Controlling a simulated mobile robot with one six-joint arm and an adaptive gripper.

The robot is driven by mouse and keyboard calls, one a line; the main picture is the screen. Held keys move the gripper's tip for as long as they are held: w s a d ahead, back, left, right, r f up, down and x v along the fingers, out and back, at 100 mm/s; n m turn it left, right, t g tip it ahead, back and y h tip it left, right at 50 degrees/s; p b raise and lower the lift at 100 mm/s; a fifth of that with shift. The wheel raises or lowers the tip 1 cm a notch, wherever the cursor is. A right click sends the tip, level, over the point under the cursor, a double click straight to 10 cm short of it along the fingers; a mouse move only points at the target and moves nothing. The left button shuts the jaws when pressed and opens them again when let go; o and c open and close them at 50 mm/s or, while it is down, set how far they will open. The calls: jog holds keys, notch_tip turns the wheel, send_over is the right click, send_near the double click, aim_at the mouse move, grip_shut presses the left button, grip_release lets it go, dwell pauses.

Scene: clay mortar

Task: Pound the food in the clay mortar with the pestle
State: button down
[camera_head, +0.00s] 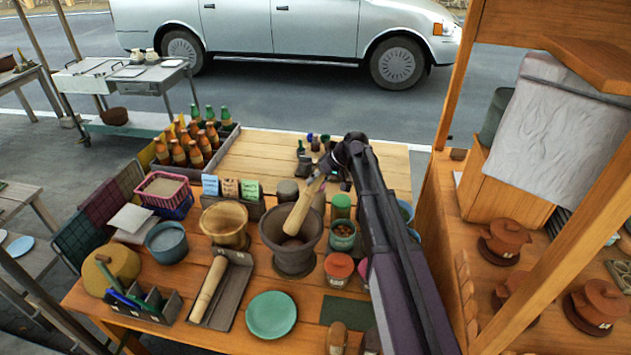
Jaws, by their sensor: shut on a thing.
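The dark clay mortar (293,257) stands upright on the wooden table, near its middle. A light wooden pestle (303,207) leans in it, with its lower end inside the bowl and its upper end tilted to the right and back. My gripper (324,176) is shut on the upper end of the pestle, above and behind the mortar's right rim. My dark arm comes in from the lower right and hides part of the table. The food inside the mortar cannot be made out.
A wooden bowl (225,224) stands left of the mortar, and a lidded red jar (338,271) and a green-rimmed pot (342,236) stand at its right. A tray (233,292) with a wooden roller and a green plate (271,315) lie in front. Several bottles (196,152) stand behind left.

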jog(key=c, duration=0.8)
grip_release()
grip_shut()
notch_tip(320, 180, up, 7)
jog(key=p, duration=0.7)
jog(key=shift+r, duration=0.2)
jog(key=w+d+r+t+h+p, duration=0.1)
jog(key=d+h+p, duration=0.1)
jog(key=d, duration=0.6)
jog(key=w+d+r+m+t+h+p, duration=0.1)
jog(key=d+t+h+p, duration=0.1)
jog(key=d, duration=0.6)
jog(key=shift+w+r+t+h+p, duration=0.3)
jog(key=shift+h+p, duration=0.4)
jog(key=shift+h, duration=0.2)
jog(key=shift+s, duration=0.15)
